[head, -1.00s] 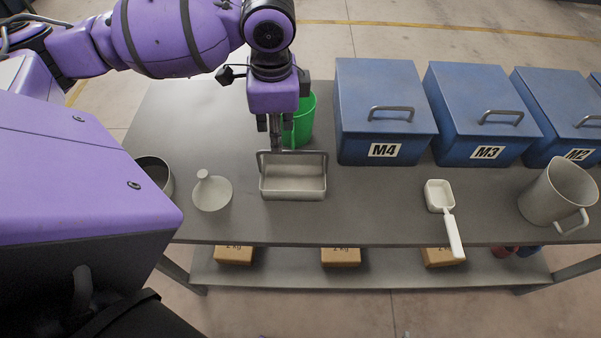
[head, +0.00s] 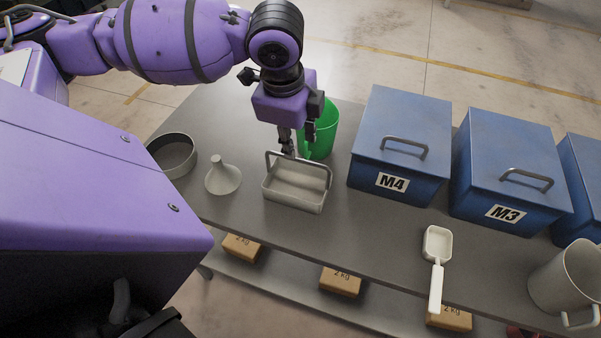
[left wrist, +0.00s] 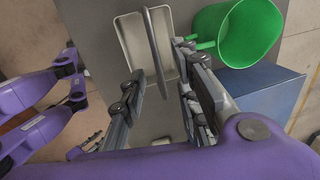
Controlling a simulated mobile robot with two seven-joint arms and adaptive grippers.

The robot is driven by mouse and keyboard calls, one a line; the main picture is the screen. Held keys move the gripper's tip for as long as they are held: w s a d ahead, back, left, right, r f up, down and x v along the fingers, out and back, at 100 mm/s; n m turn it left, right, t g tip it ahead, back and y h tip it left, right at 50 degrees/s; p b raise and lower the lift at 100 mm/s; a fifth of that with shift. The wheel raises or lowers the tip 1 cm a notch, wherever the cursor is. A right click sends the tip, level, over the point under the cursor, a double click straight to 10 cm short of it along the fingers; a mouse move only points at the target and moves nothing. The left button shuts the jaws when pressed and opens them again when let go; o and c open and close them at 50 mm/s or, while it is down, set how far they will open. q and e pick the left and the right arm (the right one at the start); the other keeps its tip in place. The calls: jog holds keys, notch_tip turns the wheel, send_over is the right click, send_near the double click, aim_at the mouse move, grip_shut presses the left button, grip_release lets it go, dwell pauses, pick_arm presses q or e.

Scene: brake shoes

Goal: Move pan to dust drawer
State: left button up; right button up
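The pan (head: 292,194) is a pale metal rectangular tray with an arched grey handle. It sits level on the grey table, left of the blue box marked M4. It also shows at the top of the left wrist view (left wrist: 131,40). My left gripper (head: 287,152) points down at the pan's handle, its fingers close to the bar. In the left wrist view its fingers (left wrist: 163,75) are apart, with the handle between or just past their tips; which one is unclear. Purple and dark parts of mine show at the wrist view's left edge. I cannot make out a dust drawer.
A green container (head: 322,133) stands close behind the left gripper. Blue lidded boxes, M4 (head: 400,150) and M3 (head: 512,165), stand to the right. A funnel (head: 223,179), a round pan (head: 174,155), a white scoop (head: 436,265) and a jug (head: 566,279) are also on the table.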

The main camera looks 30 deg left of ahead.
aim_at(298, 159)
pick_arm(q)
jog(key=f, duration=0.4)
jog(key=w+f, duration=0.1)
jog(key=f, duration=0.1)
jog(key=shift+d+f, duration=0.2)
jog(key=shift+f, duration=0.65)
grip_shut()
jog(key=shift+r, duration=0.1)
